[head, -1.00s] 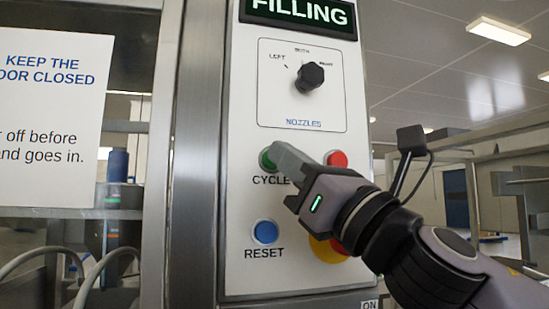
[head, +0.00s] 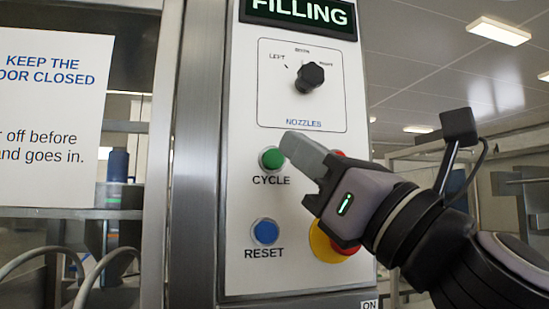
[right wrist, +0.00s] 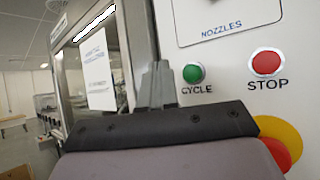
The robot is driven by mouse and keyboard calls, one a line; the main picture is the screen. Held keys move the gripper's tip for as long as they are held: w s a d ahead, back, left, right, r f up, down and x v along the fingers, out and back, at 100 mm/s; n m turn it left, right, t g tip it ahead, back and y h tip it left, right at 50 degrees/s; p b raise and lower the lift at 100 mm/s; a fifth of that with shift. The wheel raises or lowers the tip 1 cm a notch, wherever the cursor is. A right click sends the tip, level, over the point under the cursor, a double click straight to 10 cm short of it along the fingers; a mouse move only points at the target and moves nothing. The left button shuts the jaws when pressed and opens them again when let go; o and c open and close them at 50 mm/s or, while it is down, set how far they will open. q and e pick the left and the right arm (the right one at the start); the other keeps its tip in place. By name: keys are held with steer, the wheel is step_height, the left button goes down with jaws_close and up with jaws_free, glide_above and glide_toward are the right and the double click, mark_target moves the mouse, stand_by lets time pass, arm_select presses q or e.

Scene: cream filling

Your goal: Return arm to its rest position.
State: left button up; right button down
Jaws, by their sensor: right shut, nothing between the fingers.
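My right gripper (head: 288,143) is shut and empty in the head view. In the right wrist view the shut fingers (right wrist: 156,75) show left of the green button (right wrist: 193,73). The arm comes in from the right and hides most of the red button (head: 338,154), which the right wrist view shows labelled STOP (right wrist: 265,62). The display above reads FILLING (head: 299,12). My left gripper is not in view.
A black NOZZLES knob (head: 308,77) sits above the gripper. The blue RESET button (head: 265,232) is below CYCLE. A red and yellow button (head: 322,243) is partly behind my gripper. A metal frame post (head: 195,150) and a paper sign (head: 50,115) are at left.

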stand_by(0.8)
steer(key=w+d+f+m+h, duration=0.3)
steer(key=f+m+h, duration=0.1)
steer(key=f+m, duration=0.6)
steer(key=w+d+f+m+h, duration=0.2)
steer(key=f+m+h, duration=0.3)
steer(key=f+m, duration=0.45)
steer(key=w+d+f+m+h, duration=0.35)
steer(key=f+m, duration=0.35)
steer(key=f, duration=0.6)
steer(key=s+d+f+m+g+h, duration=0.25)
steer(key=s+f+m, duration=0.25)
steer(key=f, duration=0.5)
steer(key=s+d+f+m+g+h, duration=0.2)
steer(key=s+d+f+m+g, duration=0.25)
steer(key=f, duration=0.55)
steer(key=s+d+f+m+g+h, duration=0.1)
steer(key=s+d+f+m+g, duration=0.25)
steer(key=s+f, duration=0.45)
steer(key=s+d+f+m+g+h, duration=0.1)
steer(key=s+d+f+m+g, duration=0.15)
steer(key=s+f+m, duration=0.45)
steer(key=w+a+f+n+t+y, duration=0.2)
steer(key=w+f+n+t, duration=0.1)
steer(key=f+t, duration=0.3)
steer(key=shift+w+a+f+t, duration=0.3)
steer(key=shift+w+f+t, duration=0.05)
steer(key=shift+f+t, duration=0.05)
